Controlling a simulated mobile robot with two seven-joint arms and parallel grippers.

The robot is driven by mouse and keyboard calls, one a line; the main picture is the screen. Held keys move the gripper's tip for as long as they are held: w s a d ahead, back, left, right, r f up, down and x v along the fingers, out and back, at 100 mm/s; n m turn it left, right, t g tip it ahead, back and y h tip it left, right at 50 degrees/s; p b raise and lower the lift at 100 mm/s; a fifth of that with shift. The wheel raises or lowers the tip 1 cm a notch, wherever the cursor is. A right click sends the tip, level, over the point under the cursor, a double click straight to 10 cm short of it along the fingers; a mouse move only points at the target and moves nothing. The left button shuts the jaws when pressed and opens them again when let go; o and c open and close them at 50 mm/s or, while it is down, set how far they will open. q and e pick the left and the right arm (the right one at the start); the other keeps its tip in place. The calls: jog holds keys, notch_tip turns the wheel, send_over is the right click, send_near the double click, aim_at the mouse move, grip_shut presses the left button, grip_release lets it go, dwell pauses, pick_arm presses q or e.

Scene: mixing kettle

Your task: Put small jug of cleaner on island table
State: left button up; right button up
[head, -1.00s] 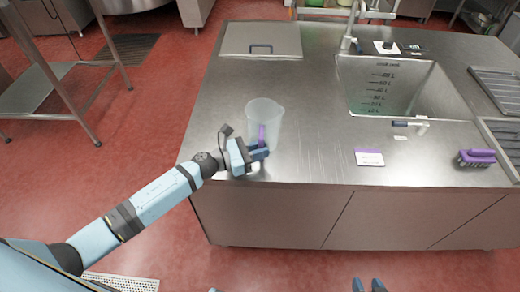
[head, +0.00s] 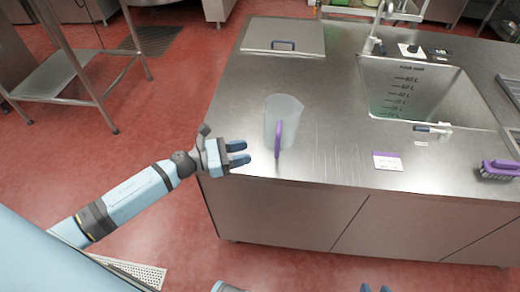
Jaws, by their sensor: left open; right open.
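A small translucent jug (head: 285,112) with a purple handle (head: 279,139) stands upright on the steel island table (head: 240,110), near its front left edge. The handle faces the front. My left gripper (head: 240,154) is open and empty, just left of the jug and apart from it, over the table's front left corner. What the jug holds cannot be made out. Only the tips of my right gripper (head: 375,289) show at the bottom edge, low in front of the island.
A sink (head: 420,95) with litre marks is set into the island's right side. A purple-labelled card (head: 387,162) and a purple brush (head: 499,169) lie near the front edge. A flat lid (head: 283,37) is at the back left. The tabletop around the jug is clear.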

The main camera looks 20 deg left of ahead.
pick_arm(q)
jog(key=shift+v, duration=0.85)
jog(key=shift+s+d+f+n+t, duration=0.15)
jog(key=shift+n+t, duration=0.1)
jog(key=shift+n, duration=0.2)
jog(key=shift+s+n+t, duration=0.15)
jog(key=shift+n+t, duration=0.1)
jog(key=shift+n, duration=0.2)
jog(key=s+d+f+m+y, duration=0.2)
jog(key=s+f+m+y, duration=0.1)
jog(key=m, duration=0.7)
jog(key=s+d+f+m+g+y, duration=0.1)
jog(key=s+d+f+m+y, duration=0.2)
jog(key=s+m, duration=0.4)
jog(key=s+d+f+m+y, duration=0.2)
jog(key=s+f+m+y, duration=0.3)
jog(key=m, duration=0.8)
jog(key=shift+s+d+f, duration=0.15)
jog(key=shift+s+f, duration=0.45)
notch_tip(320, 180, up, 13)
jog(key=p, duration=1.4)
jog(key=shift+a, duration=0.4)
pick_arm(e)
notch_tip(320, 180, up, 13)
jog(key=shift+s+d, duration=0.15)
jog(key=shift+d, duration=0.25)
pick_arm(q)
jog(key=shift+s+r, duration=0.1)
jog(key=shift+s, duration=0.05)
